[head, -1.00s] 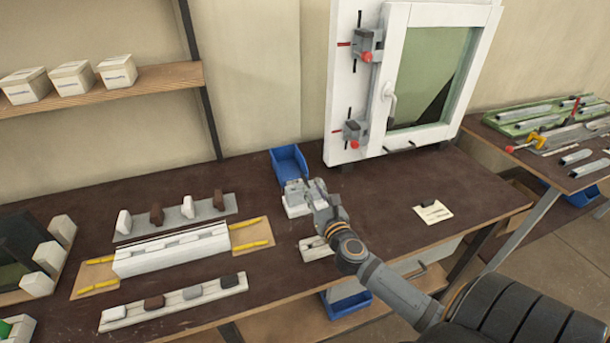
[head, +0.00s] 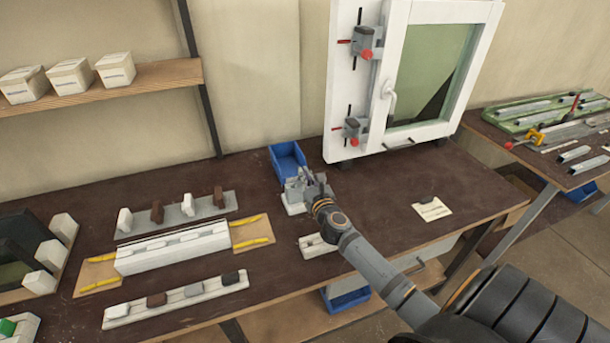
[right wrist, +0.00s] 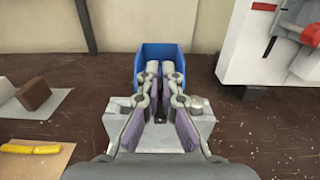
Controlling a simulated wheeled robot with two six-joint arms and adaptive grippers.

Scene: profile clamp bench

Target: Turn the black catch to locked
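My right gripper (head: 316,182) is over a grey fixture on a white base (head: 293,208), near the blue bin. In the right wrist view the two fingers (right wrist: 161,118) stand apart, with a gap between their pads, over the grey block (right wrist: 118,106). A round silver knob (right wrist: 196,103) shows on the block's right side. My left gripper is not in view.
The blue bin (head: 287,158) stands just behind the fixture. A white window frame (head: 341,120) with red-tipped clamps stands behind right. White profile strips (head: 175,250) and small blocks lie to the left.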

